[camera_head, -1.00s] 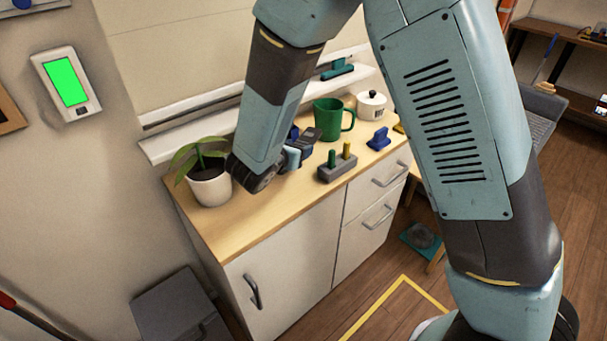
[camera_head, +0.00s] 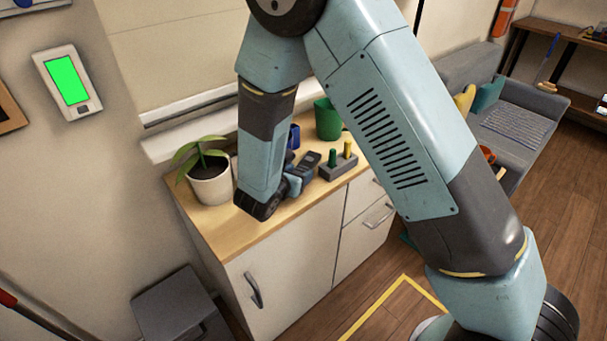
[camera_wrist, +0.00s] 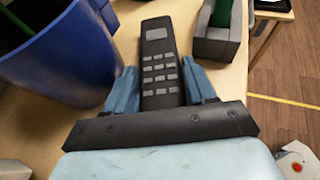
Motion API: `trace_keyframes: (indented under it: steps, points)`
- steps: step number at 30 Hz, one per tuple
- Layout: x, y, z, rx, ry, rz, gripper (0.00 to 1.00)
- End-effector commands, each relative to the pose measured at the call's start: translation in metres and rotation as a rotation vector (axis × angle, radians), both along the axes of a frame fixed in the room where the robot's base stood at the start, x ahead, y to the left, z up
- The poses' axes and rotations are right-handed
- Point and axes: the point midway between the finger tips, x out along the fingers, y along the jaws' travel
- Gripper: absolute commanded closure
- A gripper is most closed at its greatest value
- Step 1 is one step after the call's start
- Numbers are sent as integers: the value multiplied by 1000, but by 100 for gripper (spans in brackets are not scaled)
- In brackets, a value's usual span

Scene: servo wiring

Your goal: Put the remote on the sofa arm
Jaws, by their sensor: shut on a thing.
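The remote (camera_wrist: 159,62) is a dark handset with grey buttons. It lies between the two blue fingers of my gripper (camera_wrist: 158,78), which is shut on its sides. In the head view the remote (camera_head: 311,160) and my gripper (camera_head: 298,180) are over the near part of the wooden cabinet top; I cannot tell whether the remote touches it. The grey sofa (camera_head: 515,150) stands at the right, far from my gripper. Its far arm (camera_head: 538,98) shows; my own arm hides part of the sofa's near side.
A potted plant (camera_head: 210,182) is on the left. Cushions (camera_head: 488,94) and a striped cloth (camera_head: 517,127) are on the sofa.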

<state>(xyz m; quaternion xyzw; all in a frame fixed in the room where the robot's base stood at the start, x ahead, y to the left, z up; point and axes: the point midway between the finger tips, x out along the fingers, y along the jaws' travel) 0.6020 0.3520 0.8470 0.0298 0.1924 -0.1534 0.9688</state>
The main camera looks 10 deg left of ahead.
Motion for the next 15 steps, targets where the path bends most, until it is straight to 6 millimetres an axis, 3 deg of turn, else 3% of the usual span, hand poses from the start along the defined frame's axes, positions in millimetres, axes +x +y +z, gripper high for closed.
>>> trace_keyframes:
  steps: [6,7,15]
  points:
    - [0,0,-1,0,0,0,78]
    - [0,0,-1,0,0,0,43]
    - [0,0,-1,0,0,0,20]
